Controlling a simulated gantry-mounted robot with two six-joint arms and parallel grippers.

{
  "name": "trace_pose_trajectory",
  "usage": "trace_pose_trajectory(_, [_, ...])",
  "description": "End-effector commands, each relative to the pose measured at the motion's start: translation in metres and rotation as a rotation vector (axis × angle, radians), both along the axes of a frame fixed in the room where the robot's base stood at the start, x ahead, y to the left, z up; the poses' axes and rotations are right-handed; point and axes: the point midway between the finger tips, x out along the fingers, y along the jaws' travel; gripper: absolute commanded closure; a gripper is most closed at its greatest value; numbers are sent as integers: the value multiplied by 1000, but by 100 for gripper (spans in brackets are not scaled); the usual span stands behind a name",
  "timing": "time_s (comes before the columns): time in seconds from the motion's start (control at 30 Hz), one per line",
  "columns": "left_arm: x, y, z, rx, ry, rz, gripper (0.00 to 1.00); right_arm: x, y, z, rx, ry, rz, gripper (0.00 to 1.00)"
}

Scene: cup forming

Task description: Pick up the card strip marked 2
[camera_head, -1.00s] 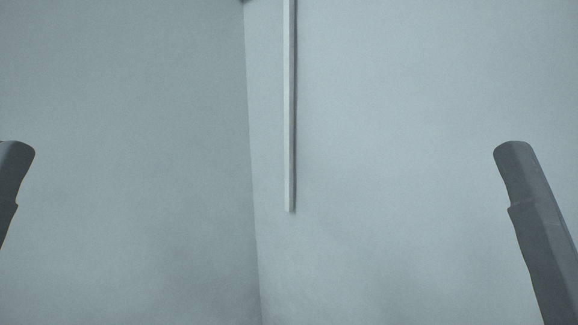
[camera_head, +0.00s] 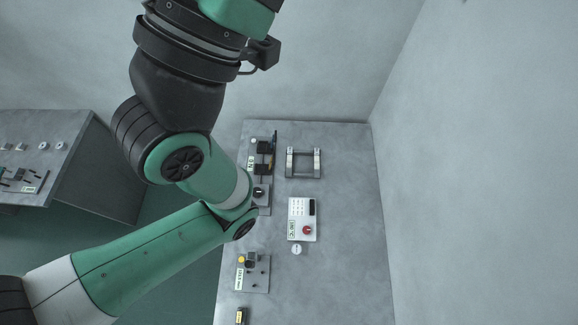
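I cannot make out a card strip marked 2 in the head view. My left arm (camera_head: 150,255) comes in from the lower left, bends at its elbow and runs up past the top edge. Its gripper is outside the picture, so its fingers do not show. My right arm and gripper are not in view. The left arm covers part of the floor and part of the bench's left side.
A grey bench (camera_head: 345,255) carries a red-button control box (camera_head: 303,219), a metal bracket frame (camera_head: 303,162), a black-clamped fixture (camera_head: 262,160) and a small plate with a yellow part (camera_head: 252,270). Another grey bench (camera_head: 90,165) stands left. A wall (camera_head: 480,160) rises at right.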

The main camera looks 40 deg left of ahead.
Motion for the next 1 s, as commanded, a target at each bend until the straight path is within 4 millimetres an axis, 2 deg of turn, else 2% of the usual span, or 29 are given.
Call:
trace_pose_trajectory(0.47, [0,0,0,0,0,1,100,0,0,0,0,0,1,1])
trace_pose_trajectory(0.87, [0,0,0,0,0,1,30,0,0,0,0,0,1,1])
trace_pose_trajectory(1.0, [0,0,0,0,0,1,30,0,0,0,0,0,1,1])
